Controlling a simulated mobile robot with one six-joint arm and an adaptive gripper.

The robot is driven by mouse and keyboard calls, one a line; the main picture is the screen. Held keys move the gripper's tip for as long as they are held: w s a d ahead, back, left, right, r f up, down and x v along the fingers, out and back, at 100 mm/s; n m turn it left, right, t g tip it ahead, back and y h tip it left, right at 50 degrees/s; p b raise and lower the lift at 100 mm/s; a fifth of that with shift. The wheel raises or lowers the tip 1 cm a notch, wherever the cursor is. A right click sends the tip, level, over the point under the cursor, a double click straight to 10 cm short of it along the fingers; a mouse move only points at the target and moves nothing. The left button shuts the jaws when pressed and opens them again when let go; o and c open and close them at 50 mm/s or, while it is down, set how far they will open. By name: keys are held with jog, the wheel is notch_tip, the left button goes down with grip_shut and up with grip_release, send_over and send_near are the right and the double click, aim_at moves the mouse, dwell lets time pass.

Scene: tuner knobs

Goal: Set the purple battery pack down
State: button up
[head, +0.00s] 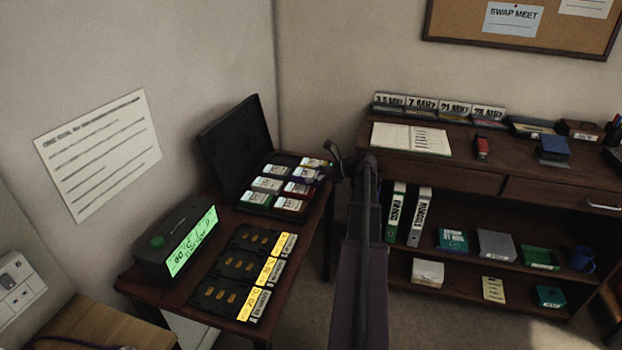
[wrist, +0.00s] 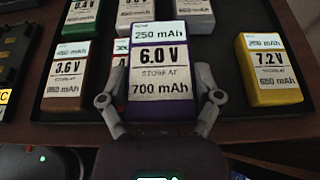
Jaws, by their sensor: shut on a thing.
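The purple battery pack (wrist: 160,62) is held upright to the camera in the wrist view, its white label reading 6.0 V, 250 mAh and 700 mAh. My gripper (wrist: 159,88) is shut on it, one finger on each side. In the head view my gripper (head: 335,166) is at the right edge of the open black case (head: 234,155), and the pack is mostly hidden there. The pack covers part of a red pack in the wrist view. Whether the held pack touches the case floor cannot be told.
Several labelled packs stand in the case, including a brown 3.6 V pack (wrist: 68,82) and a yellow 7.2 V pack (wrist: 268,70). Chargers with empty bays (head: 238,270) and a green-lit display (head: 190,242) share the table. A shelf unit (head: 470,175) stands at right.

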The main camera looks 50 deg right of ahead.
aim_at(313, 175)
jog(key=w+d, duration=0.3)
jog(key=w, duration=0.1)
jog(key=shift+d+f, duration=0.25)
jog(key=shift+d, duration=0.05)
jog(key=shift+f+b, duration=0.1)
jog(key=shift+b, duration=0.2)
jog(key=shift+f+b, duration=1.65)
jog(key=shift+f, duration=0.1)
jog(key=o, duration=1)
jog(key=shift+o, duration=0.2)
jog(key=shift+r, duration=0.2)
jog(key=shift+s+d+r, duration=0.1)
jog(key=shift+s, duration=0.25)
jog(key=p+v, duration=0.4)
jog(key=v, duration=0.7)
jog(key=shift+p, duration=0.3)
